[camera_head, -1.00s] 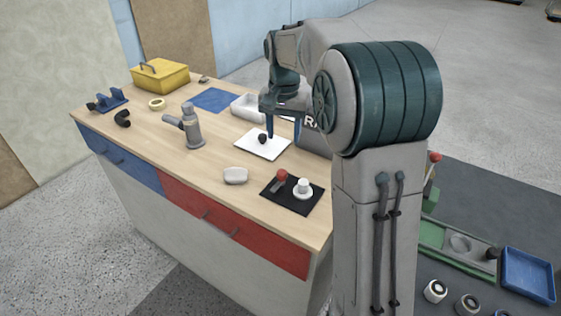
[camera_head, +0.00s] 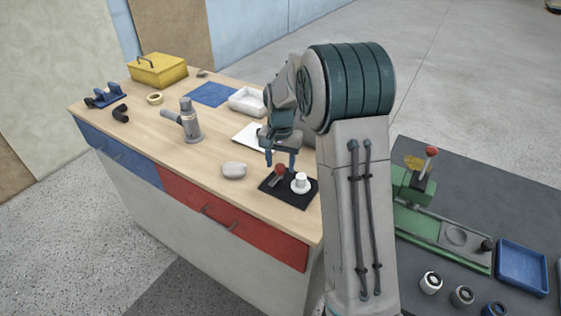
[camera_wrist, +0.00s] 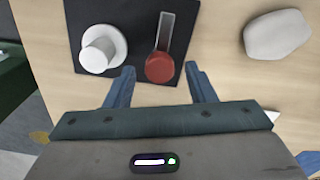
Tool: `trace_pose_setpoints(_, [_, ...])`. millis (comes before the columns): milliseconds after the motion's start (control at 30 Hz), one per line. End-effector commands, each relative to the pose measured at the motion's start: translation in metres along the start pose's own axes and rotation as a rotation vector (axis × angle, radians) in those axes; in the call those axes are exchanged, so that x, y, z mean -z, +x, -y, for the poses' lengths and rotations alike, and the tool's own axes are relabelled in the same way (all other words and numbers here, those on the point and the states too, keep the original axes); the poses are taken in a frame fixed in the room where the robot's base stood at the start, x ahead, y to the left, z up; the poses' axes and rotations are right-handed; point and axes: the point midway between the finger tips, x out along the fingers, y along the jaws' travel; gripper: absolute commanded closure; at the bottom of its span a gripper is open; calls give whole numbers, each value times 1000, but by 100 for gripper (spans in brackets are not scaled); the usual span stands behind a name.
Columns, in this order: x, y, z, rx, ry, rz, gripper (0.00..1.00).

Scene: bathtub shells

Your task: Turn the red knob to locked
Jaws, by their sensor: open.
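The red knob (camera_head: 280,169) sits at the end of a grey lever on a black plate (camera_head: 271,188) near the table's front right corner. In the wrist view the knob (camera_wrist: 159,67) lies just beyond and between my fingertips, with its grey lever (camera_wrist: 166,32) pointing away from my gripper. A white round knob (camera_wrist: 100,48) on a disc stands beside it on the same plate. My gripper (camera_head: 280,158) is open above the plate, with blue fingers apart; in the wrist view the gripper (camera_wrist: 160,78) holds nothing. Any locked marking cannot be made out.
A pale rounded block (camera_head: 234,170) lies left of the plate. A grey pipe fitting (camera_head: 190,122), a white tray (camera_head: 247,102) and a yellow box (camera_head: 158,70) stand farther back. A green fixture (camera_head: 440,235) stands on a dark surface at right.

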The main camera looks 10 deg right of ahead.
Motion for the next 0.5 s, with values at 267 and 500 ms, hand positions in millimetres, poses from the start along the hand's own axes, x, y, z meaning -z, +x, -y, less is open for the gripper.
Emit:
trace_pose_setpoints(267, [0, 6, 0, 0, -1, 0, 50])
trace_pose_setpoints(500, [0, 6, 0, 0, -1, 0, 89])
